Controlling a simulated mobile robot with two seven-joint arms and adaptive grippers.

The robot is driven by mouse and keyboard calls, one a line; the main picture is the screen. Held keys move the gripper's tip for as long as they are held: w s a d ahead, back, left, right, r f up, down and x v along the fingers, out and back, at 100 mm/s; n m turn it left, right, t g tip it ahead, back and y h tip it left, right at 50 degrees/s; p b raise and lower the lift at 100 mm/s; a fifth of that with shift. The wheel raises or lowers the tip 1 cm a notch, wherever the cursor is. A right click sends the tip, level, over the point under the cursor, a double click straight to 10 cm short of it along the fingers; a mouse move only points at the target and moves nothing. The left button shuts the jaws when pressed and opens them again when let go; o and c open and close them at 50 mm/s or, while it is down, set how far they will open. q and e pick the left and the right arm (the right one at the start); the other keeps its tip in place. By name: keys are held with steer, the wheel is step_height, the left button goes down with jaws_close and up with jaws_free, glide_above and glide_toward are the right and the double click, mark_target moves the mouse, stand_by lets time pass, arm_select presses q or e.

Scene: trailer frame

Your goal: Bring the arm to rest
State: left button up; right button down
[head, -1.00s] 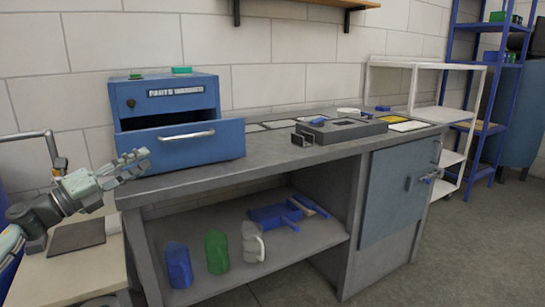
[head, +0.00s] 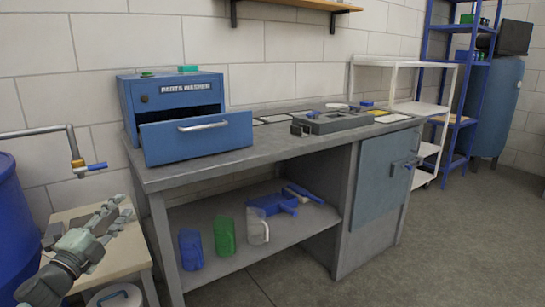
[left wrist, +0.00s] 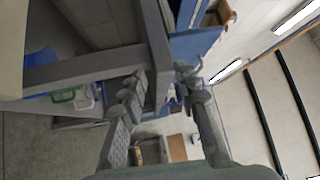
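My left gripper (head: 120,209) is at the lower left of the head view, in front of the small side table and left of the bench. In the left wrist view its two fingers (left wrist: 164,82) stand apart with nothing held between them. The forearm comes in from the lower left corner. My right gripper is in neither view.
The grey bench (head: 280,150) carries a blue parts washer (head: 175,95) with its drawer (head: 197,137) pulled open. Several jugs stand on its lower shelf. A blue drum (head: 20,235) and the side table (head: 75,217) flank the left arm. Floor at right is clear.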

arm_select(q)
steer(key=s+d+f+n+g+y, duration=0.1)
steer(key=s+f+n+g+y, duration=0.45)
steer(key=f, duration=0.85)
steer(key=s+f+n+g+y, duration=0.1)
steer(key=s+f+n+g, duration=0.2)
steer(key=s+f+n, duration=0.8)
steer(key=s+d+f+g, duration=0.4)
steer(key=s+f, duration=0.3)
steer(key=s, duration=0.3)
steer(key=s+d+f+n+g+h, duration=0.1)
steer(key=s+d+f+g, duration=0.3)
steer(key=s+f, duration=0.4)
steer(key=shift+s+d+f, duration=0.2)
steer(key=shift+s+d, duration=0.4)
steer(key=shift+s, duration=0.6)
